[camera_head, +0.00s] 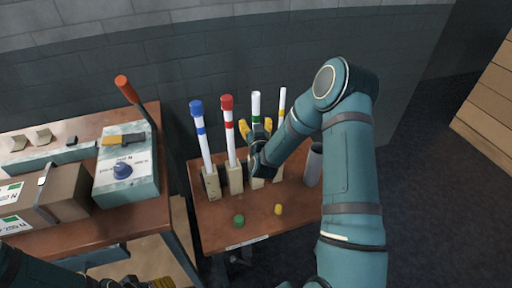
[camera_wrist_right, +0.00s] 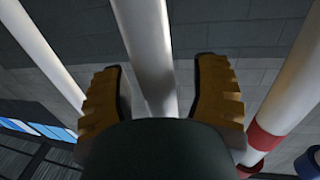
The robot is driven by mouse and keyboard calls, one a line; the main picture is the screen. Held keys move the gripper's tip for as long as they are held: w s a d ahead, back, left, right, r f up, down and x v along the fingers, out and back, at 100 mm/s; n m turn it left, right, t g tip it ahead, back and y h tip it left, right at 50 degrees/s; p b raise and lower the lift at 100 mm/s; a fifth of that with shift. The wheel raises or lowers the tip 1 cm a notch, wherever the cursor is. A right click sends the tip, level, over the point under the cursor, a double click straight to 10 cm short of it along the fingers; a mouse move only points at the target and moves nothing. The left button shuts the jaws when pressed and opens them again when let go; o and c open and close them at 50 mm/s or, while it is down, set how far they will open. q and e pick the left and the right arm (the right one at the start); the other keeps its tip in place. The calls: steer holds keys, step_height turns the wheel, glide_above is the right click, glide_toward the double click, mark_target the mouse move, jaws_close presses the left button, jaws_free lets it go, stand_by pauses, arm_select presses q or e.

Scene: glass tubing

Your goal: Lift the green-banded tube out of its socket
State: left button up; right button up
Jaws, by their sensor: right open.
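The green-banded tube (camera_head: 256,103) stands upright, white with an open top, above a pale wooden socket block (camera_head: 256,183) on the small brown table. Its lower part is hidden behind my right gripper. My right gripper (camera_head: 256,127) is open, its yellow fingers to either side of this tube just below the green band. In the right wrist view a white tube (camera_wrist_right: 148,50) runs between the two open fingers (camera_wrist_right: 165,100), with gaps visible on both sides. My left gripper (camera_head: 140,284) shows only partly at the bottom edge; its jaws cannot be made out.
A blue-capped tube (camera_head: 202,135) and a red-capped tube (camera_head: 229,130) stand left; a yellow-banded tube (camera_head: 282,101) stands close right. A green cap (camera_head: 239,219) and yellow cap (camera_head: 278,209) lie in front. A grey cylinder (camera_head: 313,165) is at right. A workbench (camera_head: 133,221) stands left.

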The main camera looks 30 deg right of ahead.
jaws_close()
steer(key=shift+r, duration=0.1)
stand_by(0.4)
step_height(320, 180, up, 21)
steer(key=p, duration=0.4)
steer(key=shift+f, duration=0.2)
stand_by(0.6)
